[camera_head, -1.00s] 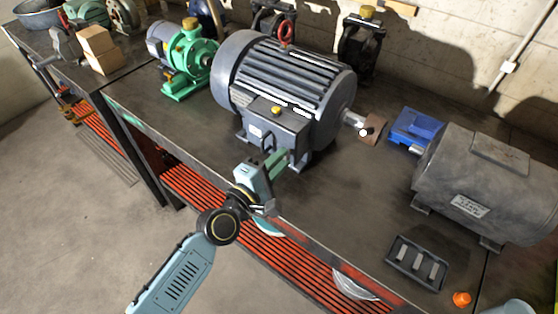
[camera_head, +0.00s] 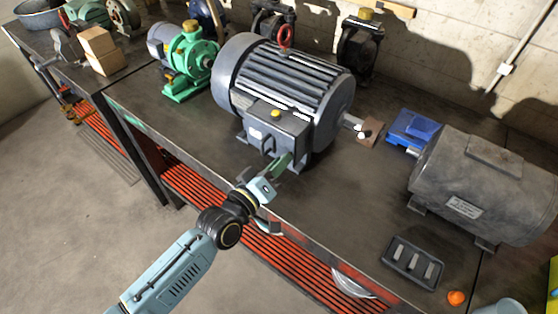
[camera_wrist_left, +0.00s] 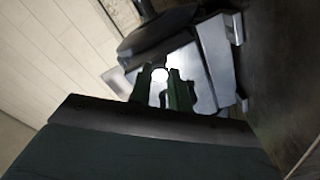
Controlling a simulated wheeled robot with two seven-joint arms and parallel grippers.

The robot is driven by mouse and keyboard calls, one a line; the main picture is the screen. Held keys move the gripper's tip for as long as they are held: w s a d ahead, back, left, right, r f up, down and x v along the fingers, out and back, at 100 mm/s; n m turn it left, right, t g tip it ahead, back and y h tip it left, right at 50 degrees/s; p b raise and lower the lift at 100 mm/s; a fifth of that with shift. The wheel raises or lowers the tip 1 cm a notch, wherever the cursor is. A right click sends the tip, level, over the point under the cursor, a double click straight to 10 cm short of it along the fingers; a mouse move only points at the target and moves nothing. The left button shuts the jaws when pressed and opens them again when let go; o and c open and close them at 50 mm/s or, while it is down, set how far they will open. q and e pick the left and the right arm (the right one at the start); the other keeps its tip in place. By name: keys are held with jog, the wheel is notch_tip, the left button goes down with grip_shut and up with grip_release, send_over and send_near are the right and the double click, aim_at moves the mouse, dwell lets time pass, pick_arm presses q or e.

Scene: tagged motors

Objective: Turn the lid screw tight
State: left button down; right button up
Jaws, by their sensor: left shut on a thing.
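The large grey motor (camera_head: 284,90) stands on the bench. It has a red lifting eye on top and a terminal box (camera_head: 281,128) on its near side, with a yellow knob on the box. My left gripper (camera_head: 281,162) has its green fingers against the front of the box. The wrist view also shows the left gripper (camera_wrist_left: 165,85), with a bright round lid screw (camera_wrist_left: 160,75) between the fingers, in front of the pale box face. It is shut on this screw. The fingers hide most of the screw in the head view. My right gripper is out of view.
A bare grey motor (camera_head: 487,182) stands at the right, with a blue block (camera_head: 413,127) behind it. A black tray (camera_head: 412,262) and an orange cap (camera_head: 456,298) lie near the front edge. A green pump (camera_head: 190,60) stands to the left.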

pick_arm(q)
jog(key=m, duration=0.8)
jog(key=m+p, duration=0.1)
jog(key=m, duration=0.7)
jog(key=m+p, duration=0.1)
jog(key=m, duration=0.8)
jog(key=shift+a+f, duration=0.1)
jog(key=shift+f, duration=0.15)
jog(key=shift+m, duration=0.3)
jog(key=c, duration=1.7)
grip_release()
jog(key=o, duration=0.4)
jog(key=shift+s+a+r, duration=0.1)
jog(key=shift+s+r, duration=0.05)
